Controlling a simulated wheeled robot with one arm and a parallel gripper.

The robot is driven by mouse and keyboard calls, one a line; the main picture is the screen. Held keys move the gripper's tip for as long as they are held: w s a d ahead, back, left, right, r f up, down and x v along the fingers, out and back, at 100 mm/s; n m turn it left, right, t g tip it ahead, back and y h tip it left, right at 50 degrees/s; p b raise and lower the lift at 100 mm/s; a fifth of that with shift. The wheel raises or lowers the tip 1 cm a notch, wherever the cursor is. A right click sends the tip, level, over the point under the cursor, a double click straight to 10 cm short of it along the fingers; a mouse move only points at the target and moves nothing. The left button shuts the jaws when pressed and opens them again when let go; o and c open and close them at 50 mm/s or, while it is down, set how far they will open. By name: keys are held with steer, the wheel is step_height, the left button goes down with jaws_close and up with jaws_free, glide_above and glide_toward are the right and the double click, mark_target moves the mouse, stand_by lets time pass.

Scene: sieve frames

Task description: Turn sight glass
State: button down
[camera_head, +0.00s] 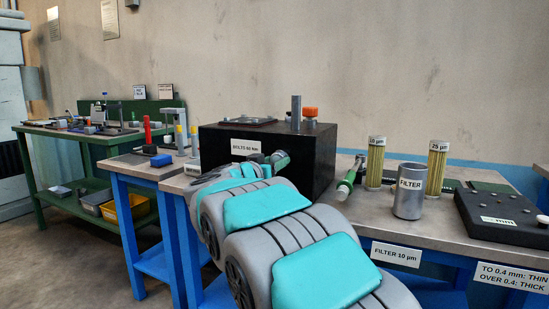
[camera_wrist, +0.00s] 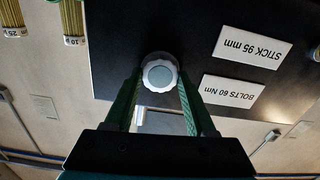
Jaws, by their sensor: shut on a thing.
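The sight glass (camera_wrist: 159,75) is a round pale disc with a white scalloped rim, on the dark face of the black box (camera_wrist: 120,50). In the wrist view my gripper (camera_wrist: 159,92) has its two green fingers on either side of the rim, shut on it. In the head view the black box (camera_head: 318,160) stands on the workbench. My arm reaches to its front face and hides much of the contact there. I cannot tell how far the sight glass is turned.
The box bears a "BOLTS 60 Nm" label (camera_head: 246,147) and a "STICK 95 mm" label (camera_wrist: 252,46). A black plate (camera_head: 505,214) lies farther right.

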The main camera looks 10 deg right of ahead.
steer(key=m+p, duration=0.1)
steer(key=m, duration=0.2)
steer(key=shift+s+d+f+m+b, duration=0.1)
steer(key=shift+m+b, duration=1.3)
steer(key=shift+m, duration=1.9)
steer(key=shift+f+m+b, duration=0.1)
steer(key=shift+m+b, duration=1.25)
steer(key=shift+m, duration=1.95)
steer(key=shift+r, duration=0.1)
steer(key=shift+c, duration=1.2)
jaws_free()
steer(key=v, duration=0.7)
steer(key=shift+s+a, duration=0.25)
steer(key=shift+s, duration=0.05)
